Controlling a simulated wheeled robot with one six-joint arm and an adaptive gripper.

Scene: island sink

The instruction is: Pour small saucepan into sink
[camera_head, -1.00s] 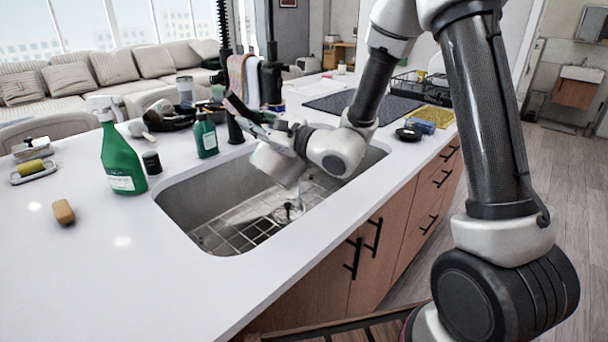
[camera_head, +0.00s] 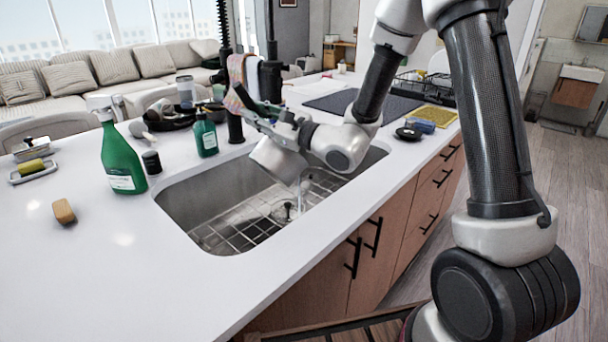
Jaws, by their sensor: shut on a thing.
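The small saucepan (camera_head: 277,163) is a light grey metal pot. It hangs tilted over the sink (camera_head: 190,203), with its opening turned down toward the right. A thin clear stream (camera_head: 300,190) falls from its lip toward the wire rack (camera_head: 240,228) and drain in the basin. My gripper (camera_head: 262,122) is above the saucepan and shut on it. The handle and the fingertips are mostly hidden among the dark parts of the gripper. The inside of the pan is out of sight.
A green spray bottle (camera_head: 122,155), a dark jar (camera_head: 152,162) and a green soap bottle (camera_head: 205,136) stand left of and behind the sink. A black faucet (camera_head: 235,125) rises behind it.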

